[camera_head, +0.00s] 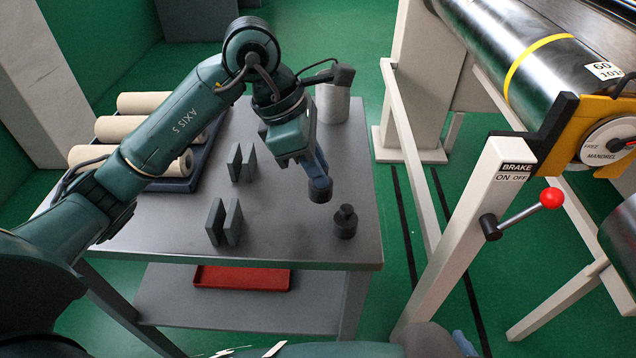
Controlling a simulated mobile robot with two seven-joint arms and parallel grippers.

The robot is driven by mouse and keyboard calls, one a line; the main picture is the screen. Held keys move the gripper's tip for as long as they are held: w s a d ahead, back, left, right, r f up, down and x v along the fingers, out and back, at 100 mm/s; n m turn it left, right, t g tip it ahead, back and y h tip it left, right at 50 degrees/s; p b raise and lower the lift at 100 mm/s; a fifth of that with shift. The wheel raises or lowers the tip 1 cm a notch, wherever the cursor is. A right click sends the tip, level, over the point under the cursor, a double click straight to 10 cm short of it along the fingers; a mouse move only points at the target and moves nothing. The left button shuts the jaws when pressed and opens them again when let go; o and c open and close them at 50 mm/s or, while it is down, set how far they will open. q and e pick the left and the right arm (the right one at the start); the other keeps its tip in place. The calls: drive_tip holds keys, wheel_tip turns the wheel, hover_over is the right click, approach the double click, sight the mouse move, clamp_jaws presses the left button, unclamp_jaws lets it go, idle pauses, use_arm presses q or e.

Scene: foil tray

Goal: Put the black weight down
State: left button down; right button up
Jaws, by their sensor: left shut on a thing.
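My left gripper (318,174) reaches over the right part of the grey table and points down. It is shut on a black weight (320,191), a short dark cylinder at its fingertips. The fingers hide the top of this weight. It appears to hang above the tabletop, but the exact gap is hard to tell. A second black weight (345,223) with a knob on top stands upright on the table, just right of and nearer than the held one. My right gripper (463,343) shows only as a bluish bit at the bottom edge, and its jaws cannot be made out.
Two pairs of upright grey plates (224,222) stand left of the weights on the table (300,249). A dark tray (172,185) with cream rolls is at the left. A pale cylinder (333,103) stands at the back. A brake post (470,220) rises beyond the table's right edge.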

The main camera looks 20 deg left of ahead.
use_arm(q)
drive_tip(key=shift+f, duration=1.95)
drive_tip(key=shift+f+b, duration=0.2)
drive_tip(key=shift+b, duration=0.1)
drive_tip(key=c, duration=1.3)
unclamp_jaws()
drive_tip(key=shift+r, duration=0.1)
drive_tip(key=shift+r+p, duration=0.2)
drive_tip(key=shift+p, duration=0.1)
drive_tip(key=v, duration=1.1)
drive_tip(key=shift+a+r, duration=0.15)
drive_tip(key=shift+r, duration=0.25)
